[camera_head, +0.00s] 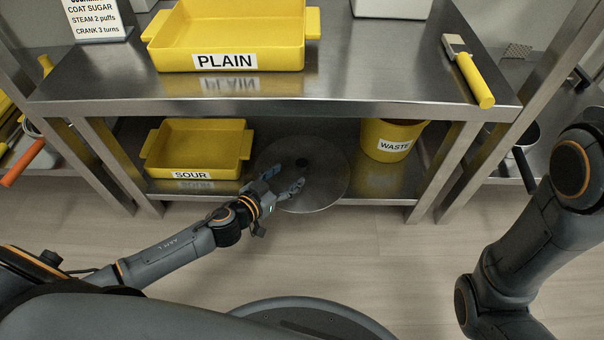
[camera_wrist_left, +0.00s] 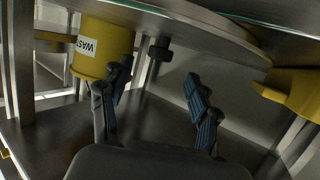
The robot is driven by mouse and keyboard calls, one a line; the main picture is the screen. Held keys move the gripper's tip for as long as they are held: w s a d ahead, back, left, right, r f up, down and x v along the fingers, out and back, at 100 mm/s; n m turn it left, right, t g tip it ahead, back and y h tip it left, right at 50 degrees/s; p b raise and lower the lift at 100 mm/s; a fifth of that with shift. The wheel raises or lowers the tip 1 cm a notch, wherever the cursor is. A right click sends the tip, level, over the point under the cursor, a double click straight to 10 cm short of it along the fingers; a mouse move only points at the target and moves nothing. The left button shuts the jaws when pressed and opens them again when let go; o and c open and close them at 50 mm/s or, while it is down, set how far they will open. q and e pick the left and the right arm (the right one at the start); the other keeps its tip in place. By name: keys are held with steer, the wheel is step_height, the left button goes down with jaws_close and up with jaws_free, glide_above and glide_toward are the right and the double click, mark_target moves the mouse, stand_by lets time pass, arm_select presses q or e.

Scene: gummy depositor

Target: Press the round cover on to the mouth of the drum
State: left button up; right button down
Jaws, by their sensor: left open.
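The round cover (camera_head: 325,185) is a thin grey metal disc at the lower shelf, with a black knob (camera_head: 302,162) at its middle. In the left wrist view the cover (camera_wrist_left: 215,32) crosses the top, and its knob (camera_wrist_left: 158,48) shows between and beyond the fingers. My left gripper (camera_head: 286,180) is open and empty in front of the cover's left part. Its spread fingers (camera_wrist_left: 158,80) appear apart from the knob. My right gripper is out of view; only that arm shows at the right. I cannot make out the drum's mouth in either view.
A yellow WASTE bucket (camera_head: 405,128) stands right of the cover, and a yellow SOUR tray (camera_head: 242,150) left of it. The steel table top (camera_head: 350,85) overhangs the lower shelf. A yellow PLAIN tray (camera_head: 280,35) and a yellow-handled tool (camera_head: 474,80) lie on top.

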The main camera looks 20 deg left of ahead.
mark_target(299, 166)
arm_select(q)
steer(key=shift+w+d+f, duration=0.15)
steer(key=shift+w+f, duration=0.05)
steer(key=shift+w, duration=0.35)
steer(key=shift+w+b, duration=0.25)
steer(key=shift+b, duration=0.05)
steer(key=shift+b+x, duration=1.35)
steer(key=shift+x, duration=1)
steer(key=shift+r, duration=0.1)
jaws_close()
